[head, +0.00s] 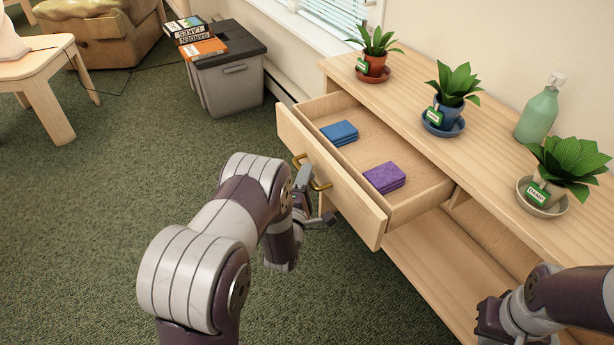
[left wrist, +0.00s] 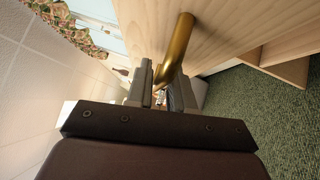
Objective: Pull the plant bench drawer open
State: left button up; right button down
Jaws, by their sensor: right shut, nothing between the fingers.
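The drawer (head: 372,230) of the wooden plant bench (head: 447,110) stands well out from the bench, its inside showing. Its brass handle (head: 322,185) is on the front face. My left gripper (head: 318,205) is at this handle, partly hidden by my own arm in the head view. In the left wrist view the brass handle (left wrist: 179,42) runs down between the two fingers (left wrist: 163,92), which are closed around it. My right gripper (head: 490,318) is low at the right, in front of the bench, shut and empty; its fingertips are hard to make out.
A blue cloth stack (head: 340,132) and a purple cloth stack (head: 384,177) lie in the drawer. Several potted plants and a green bottle (head: 538,112) stand on the bench top. A grey bin (head: 228,75) stands beyond. The carpet left of the drawer is clear.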

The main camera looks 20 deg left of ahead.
pick_arm(q)
jog(key=shift+o, duration=0.7)
jog(key=shift+s, duration=0.1)
jog(key=s+d+f+p, duration=0.1)
jog(key=s, duration=1.1)
jog(key=shift+s+d+f+p, duration=0.15)
jog(key=shift+d+f+p, duration=0.15)
jog(key=shift+d+p, duration=0.05)
